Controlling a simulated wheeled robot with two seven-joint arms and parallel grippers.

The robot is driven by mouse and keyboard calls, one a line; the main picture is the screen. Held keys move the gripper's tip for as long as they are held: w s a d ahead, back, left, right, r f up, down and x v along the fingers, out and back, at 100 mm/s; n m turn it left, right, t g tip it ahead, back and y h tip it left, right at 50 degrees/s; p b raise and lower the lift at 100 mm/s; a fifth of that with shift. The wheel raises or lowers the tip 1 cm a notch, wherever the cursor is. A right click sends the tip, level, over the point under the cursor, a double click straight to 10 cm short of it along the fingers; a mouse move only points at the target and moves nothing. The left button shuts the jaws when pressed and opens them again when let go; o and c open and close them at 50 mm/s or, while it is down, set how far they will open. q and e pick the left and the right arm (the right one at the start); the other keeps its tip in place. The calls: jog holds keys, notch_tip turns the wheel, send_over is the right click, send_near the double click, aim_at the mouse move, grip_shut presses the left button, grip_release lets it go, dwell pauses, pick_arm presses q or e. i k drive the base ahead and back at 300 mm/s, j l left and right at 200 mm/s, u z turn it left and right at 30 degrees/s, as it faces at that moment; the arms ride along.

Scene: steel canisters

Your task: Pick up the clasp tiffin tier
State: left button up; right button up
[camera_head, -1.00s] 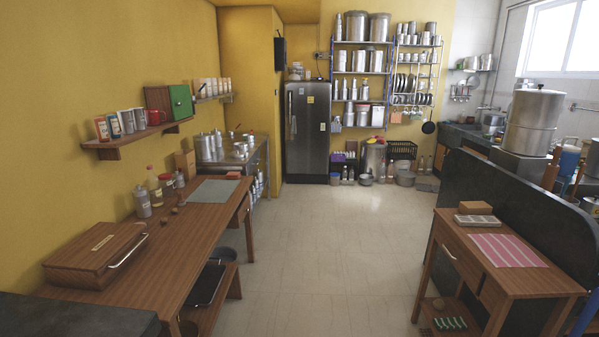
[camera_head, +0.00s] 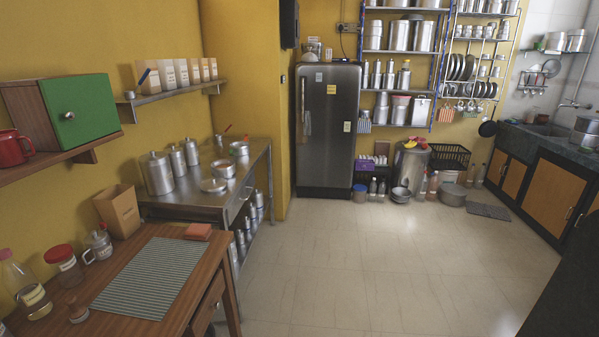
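No piece is clearly recognisable as the clasp tiffin tier at this distance. Low round steel containers stand on the steel side table (camera_head: 190,208), a front one (camera_head: 213,185) and one just behind it (camera_head: 224,168). Tall lidded steel canisters, the largest (camera_head: 158,174) at the left, stand beside them. More steel vessels fill the wall rack (camera_head: 400,36) at the back, and a clasp on any of them is too small to make out. Neither of my grippers shows in the view.
A wooden table (camera_head: 180,309) with a striped mat, jars and a tan box (camera_head: 118,211) is at the near left. A dark fridge (camera_head: 327,130) and a black crate (camera_head: 449,156) stand at the back. The tiled floor (camera_head: 370,270) is open in the middle.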

aim_at(223, 169)
jog(key=i+u, duration=0.1)
jog(key=i, duration=0.8)
jog(key=i+l, duration=0.2)
jog(key=i, duration=0.75)
jog(key=j+u, duration=0.05)
